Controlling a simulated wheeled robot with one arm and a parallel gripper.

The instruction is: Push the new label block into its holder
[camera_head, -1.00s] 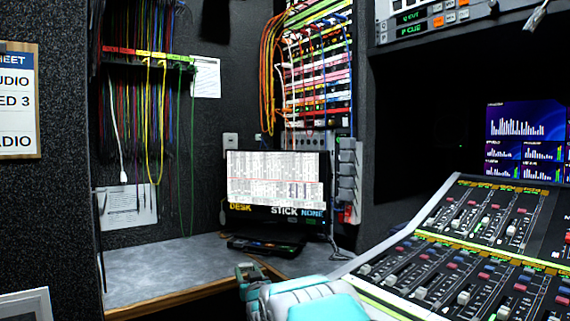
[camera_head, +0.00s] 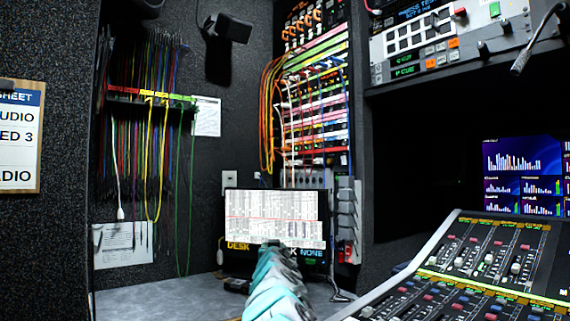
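A strip under the screen of the monitor (camera_head: 230,208) at the back of the desk carries coloured words. The yellow label DESK (camera_head: 238,246) is at the left and the blue label NONE (camera_head: 311,252) is at the right. Between them, only the final K of a white label (camera_head: 291,251) shows. My gripper (camera_head: 279,246) reaches up in front of that middle label and hides most of it. Whether it touches the label cannot be told, and its fingers are too small and dark to read. I cannot make out a separate label block or its holder.
The mixing console (camera_head: 490,270) with several faders fills the lower right, close to my arm. The grey desk top (camera_head: 160,300) is free at the left. Patch cables (camera_head: 150,150) hang on the left wall, and a patch rack (camera_head: 318,120) stands behind the monitor.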

